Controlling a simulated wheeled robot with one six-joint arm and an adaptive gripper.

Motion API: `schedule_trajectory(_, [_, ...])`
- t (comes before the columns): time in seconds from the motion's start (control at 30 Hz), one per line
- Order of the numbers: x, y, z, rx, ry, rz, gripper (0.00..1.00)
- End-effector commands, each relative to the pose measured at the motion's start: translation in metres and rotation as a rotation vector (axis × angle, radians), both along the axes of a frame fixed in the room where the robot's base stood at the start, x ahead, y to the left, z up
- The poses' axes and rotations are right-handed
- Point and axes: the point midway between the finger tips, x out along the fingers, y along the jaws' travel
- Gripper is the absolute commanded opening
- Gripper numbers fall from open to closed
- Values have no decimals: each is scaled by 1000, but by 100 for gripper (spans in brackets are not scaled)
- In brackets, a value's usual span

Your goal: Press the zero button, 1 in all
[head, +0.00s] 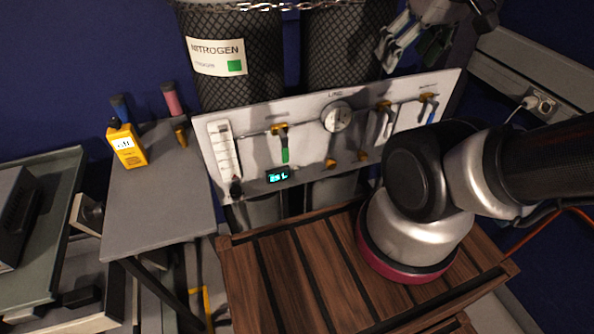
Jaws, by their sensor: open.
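No button marked zero can be made out at this size. A yellow handheld meter (127,146) with a small lit display stands at the back of the grey side table. A dark digital readout (278,175) with cyan characters sits low on the white gas panel (305,160); its characters are too small to read surely. My gripper (409,56) is at the top right, in front of the dark cylinders and above the panel. It is open, with nothing seen between its fingers, and it is well apart from the meter and the readout.
The panel carries a flow tube (223,150), a round gauge (337,117) and several valve handles. Cylinders, one labelled NITROGEN (217,57), stand behind it with a chain (290,6) across. The grey side table (160,205) is mostly bare. A slatted wooden surface (290,280) lies in front.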

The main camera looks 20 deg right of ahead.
Motion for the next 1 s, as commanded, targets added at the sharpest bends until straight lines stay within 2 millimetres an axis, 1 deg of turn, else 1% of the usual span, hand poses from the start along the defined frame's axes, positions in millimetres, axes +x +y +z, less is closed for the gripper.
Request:
schedule_trajectory(0.03, [0,0,0,0,0,0,55])
schedule_trajectory(0.33, [0,0,0,0,0,0,0])
schedule_trajectory(1.0, [0,0,0,0,0,0,0])
